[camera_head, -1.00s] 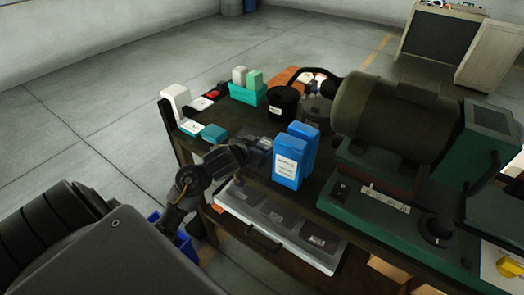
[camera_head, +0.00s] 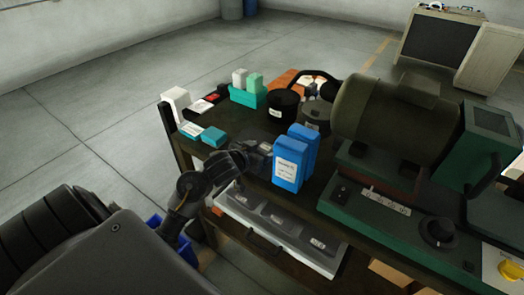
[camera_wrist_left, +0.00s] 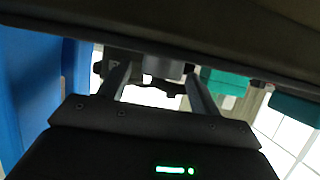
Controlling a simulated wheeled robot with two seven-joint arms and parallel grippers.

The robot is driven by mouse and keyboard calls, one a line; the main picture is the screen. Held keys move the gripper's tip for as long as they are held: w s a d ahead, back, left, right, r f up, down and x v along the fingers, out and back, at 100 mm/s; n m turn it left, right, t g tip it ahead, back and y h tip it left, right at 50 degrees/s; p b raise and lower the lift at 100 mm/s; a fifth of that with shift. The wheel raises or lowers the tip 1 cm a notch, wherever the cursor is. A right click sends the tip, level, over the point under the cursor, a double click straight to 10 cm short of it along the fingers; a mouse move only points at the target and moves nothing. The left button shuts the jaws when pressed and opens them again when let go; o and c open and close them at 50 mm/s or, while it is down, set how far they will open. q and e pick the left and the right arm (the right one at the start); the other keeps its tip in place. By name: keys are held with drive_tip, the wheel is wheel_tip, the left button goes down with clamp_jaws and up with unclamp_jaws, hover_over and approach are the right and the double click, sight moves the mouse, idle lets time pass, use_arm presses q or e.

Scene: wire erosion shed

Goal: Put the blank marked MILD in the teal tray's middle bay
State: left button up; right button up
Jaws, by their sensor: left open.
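No marking that reads MILD can be made out in either view. Several dark grey pieces with small pale labels (camera_head: 279,219) lie in a pale-rimmed drawer under the bench top; their labels are too small to read. A teal holder (camera_head: 244,97) stands at the back left of the bench with pale and green blocks upright in it; its bays cannot be told apart. My left gripper (camera_head: 262,150) is over the bench, just left of the blue boxes. In the left wrist view its two fingers (camera_wrist_left: 158,85) are apart with nothing clearly held. My right gripper is not in view.
Two blue boxes (camera_head: 288,165) stand close to the right of my left gripper. A small teal box (camera_head: 213,136) lies to its left. A black pot (camera_head: 283,103) stands behind, and a large green machine (camera_head: 395,120) fills the right side.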

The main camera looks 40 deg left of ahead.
use_arm(q)
drive_tip(key=p+v, duration=0.2)
drive_tip(key=v, duration=1)
